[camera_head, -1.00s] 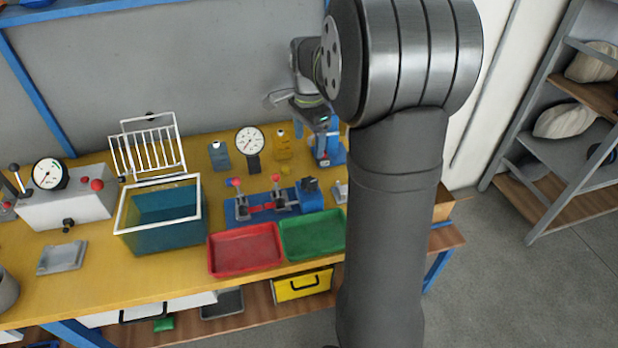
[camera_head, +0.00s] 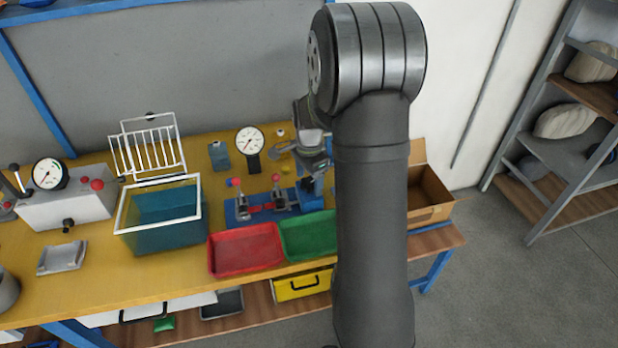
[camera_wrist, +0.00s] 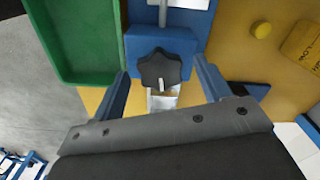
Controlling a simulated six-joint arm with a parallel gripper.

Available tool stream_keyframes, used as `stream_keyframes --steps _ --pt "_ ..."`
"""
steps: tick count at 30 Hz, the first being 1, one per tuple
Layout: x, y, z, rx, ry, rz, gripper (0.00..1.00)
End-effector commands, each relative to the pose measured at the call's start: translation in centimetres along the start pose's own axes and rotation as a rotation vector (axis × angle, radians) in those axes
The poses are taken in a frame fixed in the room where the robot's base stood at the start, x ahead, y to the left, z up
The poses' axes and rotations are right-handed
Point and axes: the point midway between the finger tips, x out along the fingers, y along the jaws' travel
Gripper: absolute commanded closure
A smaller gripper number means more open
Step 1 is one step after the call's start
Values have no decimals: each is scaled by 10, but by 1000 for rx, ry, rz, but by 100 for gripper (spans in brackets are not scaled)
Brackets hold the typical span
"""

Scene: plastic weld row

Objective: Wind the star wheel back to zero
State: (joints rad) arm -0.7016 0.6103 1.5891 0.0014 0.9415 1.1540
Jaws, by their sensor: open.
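The star wheel (camera_wrist: 160,69) is a dark lobed knob on a blue block (camera_wrist: 178,42), seen in the wrist view. My gripper (camera_wrist: 160,80) is open, with one blue finger on each side of the wheel and a gap on both sides. I cannot tell how far above the wheel the fingertips are. In the head view, my gripper (camera_head: 312,160) is over the right end of the blue fixture (camera_head: 245,215), and my arm hides part of that end. The wheel cannot be made out there.
The green tray (camera_head: 308,254) and red tray (camera_head: 215,265) lie in front of the fixture. A dial gauge (camera_head: 249,141) stands behind it. A teal tank (camera_head: 160,238) is to the left, and an open cardboard box (camera_head: 430,214) is at the right end of the bench.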

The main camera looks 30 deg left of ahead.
Motion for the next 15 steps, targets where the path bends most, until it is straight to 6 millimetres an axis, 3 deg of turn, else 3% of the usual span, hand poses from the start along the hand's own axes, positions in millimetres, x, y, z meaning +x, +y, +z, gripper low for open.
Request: stream_keyframes --steps 2,9,15 --pt "0 0 0 0 0 0 30" --pt "0 0 0 0 0 0 74" --pt "0 0 0 -8 0 0 74"
